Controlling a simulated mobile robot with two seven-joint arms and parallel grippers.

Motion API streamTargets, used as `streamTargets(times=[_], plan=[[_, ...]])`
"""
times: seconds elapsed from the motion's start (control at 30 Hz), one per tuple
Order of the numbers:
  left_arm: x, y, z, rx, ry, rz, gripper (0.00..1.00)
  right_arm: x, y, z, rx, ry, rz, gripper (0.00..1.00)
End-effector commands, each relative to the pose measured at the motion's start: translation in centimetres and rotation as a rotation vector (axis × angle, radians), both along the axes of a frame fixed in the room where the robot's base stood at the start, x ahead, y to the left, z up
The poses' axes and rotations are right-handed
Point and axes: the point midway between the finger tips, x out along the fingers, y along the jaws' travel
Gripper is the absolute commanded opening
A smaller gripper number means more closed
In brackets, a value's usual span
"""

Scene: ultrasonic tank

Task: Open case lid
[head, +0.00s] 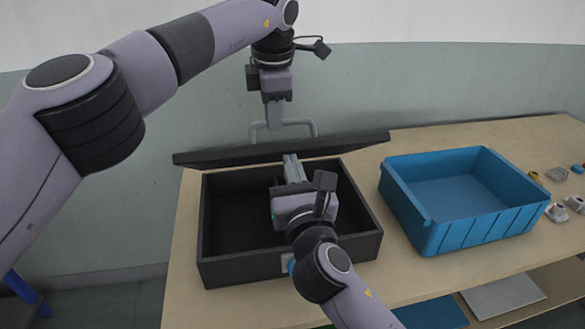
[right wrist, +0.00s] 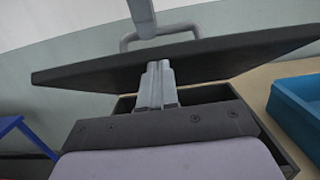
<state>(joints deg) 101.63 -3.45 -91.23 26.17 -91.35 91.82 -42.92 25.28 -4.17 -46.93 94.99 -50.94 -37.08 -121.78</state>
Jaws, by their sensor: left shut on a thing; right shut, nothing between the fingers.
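The black case (head: 222,272) stands on the table with its inside showing. Its lid (head: 235,156) is tilted up along the far side and seen nearly edge-on in the head view; its dark face shows in the right wrist view (right wrist: 100,80). A grey bar handle (head: 312,128) rises behind the lid's top edge. My left gripper (head: 274,122) points down and is shut on the handle; the exact grip is small to see. My right gripper (head: 291,158) is shut and empty above the case opening, near the lid; its fingers show in the right wrist view (right wrist: 160,68).
A blue open bin (head: 428,235) stands right of the case, close to it. Several small parts (head: 558,174) lie at the table's (head: 370,165) far right. A wall is behind the table. A lower shelf (head: 540,270) holds flat panels.

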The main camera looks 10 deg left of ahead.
Motion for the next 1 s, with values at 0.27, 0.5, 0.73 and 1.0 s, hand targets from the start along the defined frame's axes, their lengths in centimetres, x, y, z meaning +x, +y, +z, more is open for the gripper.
streamTargets(times=[0.27,0.5,0.73,1.0], plan=[[0.3,0.7,-0.8,0.008,-0.003,0.016,0.00,0.1,0.0,0.2,-0.001,-0.001,0.000,0.00],[0.4,0.7,-0.8,0.008,-0.003,0.016,0.00,1.0,0.3,1.5,-0.002,-0.001,0.000,0.00],[0.3,0.7,-0.8,0.008,-0.002,0.015,0.00,1.1,0.3,1.5,-0.001,0.000,-0.001,0.00],[0.2,0.3,-0.6,0.005,-0.001,0.008,0.40,1.1,0.2,1.3,-0.003,0.006,-0.003,0.00]])
